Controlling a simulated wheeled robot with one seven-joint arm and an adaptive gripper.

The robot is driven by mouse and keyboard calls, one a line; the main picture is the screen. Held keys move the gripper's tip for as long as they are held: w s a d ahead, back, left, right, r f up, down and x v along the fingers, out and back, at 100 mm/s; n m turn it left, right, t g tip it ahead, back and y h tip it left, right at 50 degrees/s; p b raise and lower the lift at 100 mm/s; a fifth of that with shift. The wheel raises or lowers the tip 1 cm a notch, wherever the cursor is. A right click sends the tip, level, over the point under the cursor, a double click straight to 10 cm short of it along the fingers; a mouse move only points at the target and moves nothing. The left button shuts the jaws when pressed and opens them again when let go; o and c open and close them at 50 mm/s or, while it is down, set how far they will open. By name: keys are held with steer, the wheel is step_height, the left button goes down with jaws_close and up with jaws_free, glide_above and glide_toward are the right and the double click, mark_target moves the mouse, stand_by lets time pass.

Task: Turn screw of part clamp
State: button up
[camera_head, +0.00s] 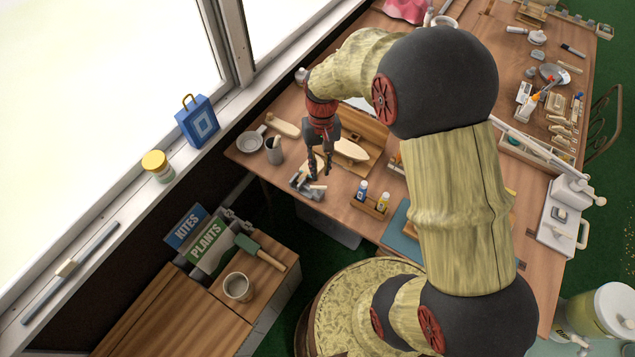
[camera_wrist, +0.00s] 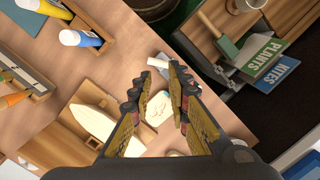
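The part clamp (camera_head: 306,186), a small grey metal device, sits near the table's front left edge in the head view. My gripper (camera_head: 319,172) points down just above it, its fingertips close to its top right side. I cannot tell whether the fingers touch the clamp. Its screw is not clearly distinguishable.
A wooden holder with small bottles (camera_head: 370,205) stands to the right of the clamp. A wooden tray with a pale boat-shaped piece (camera_head: 350,150) lies behind. A grey cup (camera_head: 274,150) stands left.

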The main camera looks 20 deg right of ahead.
mark_target(319, 187)
steer(key=f+n, duration=0.3)
steer(key=n, duration=0.2)
steer(key=f+n+b, duration=0.1)
steer(key=f+n, duration=0.2)
steer(key=n, duration=0.2)
steer(key=s+f+n+b, duration=0.1)
steer(key=f+n, duration=0.1)
steer(key=n, duration=0.2)
steer(key=shift+a+f+n, duration=0.3)
steer(key=shift+f+n, duration=0.1)
steer(key=c, duration=0.3)
jaws_close()
